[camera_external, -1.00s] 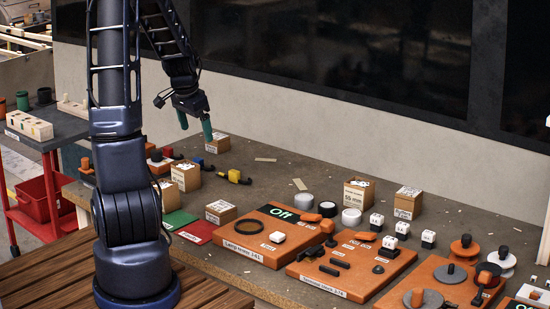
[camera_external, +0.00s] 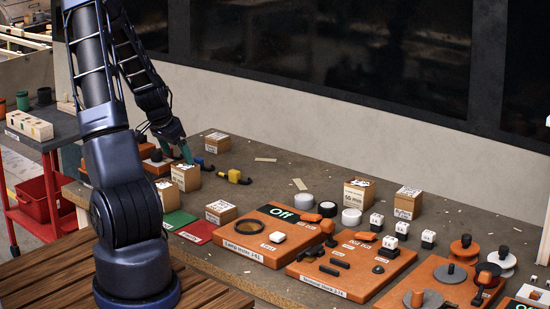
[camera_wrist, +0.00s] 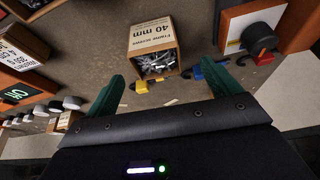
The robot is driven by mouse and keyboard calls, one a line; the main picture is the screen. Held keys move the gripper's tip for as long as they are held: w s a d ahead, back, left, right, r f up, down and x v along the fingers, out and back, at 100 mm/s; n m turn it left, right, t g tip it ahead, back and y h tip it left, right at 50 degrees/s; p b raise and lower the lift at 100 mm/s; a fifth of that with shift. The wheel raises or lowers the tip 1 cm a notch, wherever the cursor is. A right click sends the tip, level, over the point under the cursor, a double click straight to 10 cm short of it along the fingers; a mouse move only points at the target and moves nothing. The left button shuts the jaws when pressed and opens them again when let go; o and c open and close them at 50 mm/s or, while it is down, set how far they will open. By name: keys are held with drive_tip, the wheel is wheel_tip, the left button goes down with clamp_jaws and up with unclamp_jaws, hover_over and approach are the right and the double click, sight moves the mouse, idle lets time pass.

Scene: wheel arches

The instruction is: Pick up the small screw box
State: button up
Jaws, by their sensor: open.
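A small open cardboard box (camera_wrist: 152,37) marked "Frame screws 40 mm" and filled with screws stands ahead of my gripper (camera_wrist: 166,70) in the wrist view. My gripper is open, with its two teal fingers apart and nothing between them. The box lies beyond the fingertips, roughly in line with the gap, and not touching them as far as I can tell. In the external view my gripper (camera_external: 187,155) hangs just above and behind what appears to be the same box (camera_external: 186,178). Only one finger shows clearly there.
A yellow hooked piece (camera_external: 235,176) and a blue one (camera_wrist: 191,72) lie near the box. Other cardboard boxes stand around, including one at the back (camera_external: 217,143) and one in front (camera_external: 221,212). An orange board (camera_external: 268,236) is to the right.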

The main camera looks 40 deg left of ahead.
sight(185, 165)
drive_tip(key=shift+d+x, duration=0.2)
drive_tip(key=shift+x, duration=1.05)
drive_tip(key=shift+d+x, duration=0.15)
drive_tip(key=shift+x, duration=1.15)
drive_tip(key=shift+w+f, duration=0.3)
drive_tip(key=shift+f, duration=0.25)
drive_tip(key=c, duration=1.2)
drive_tip(key=shift+r, duration=0.2)
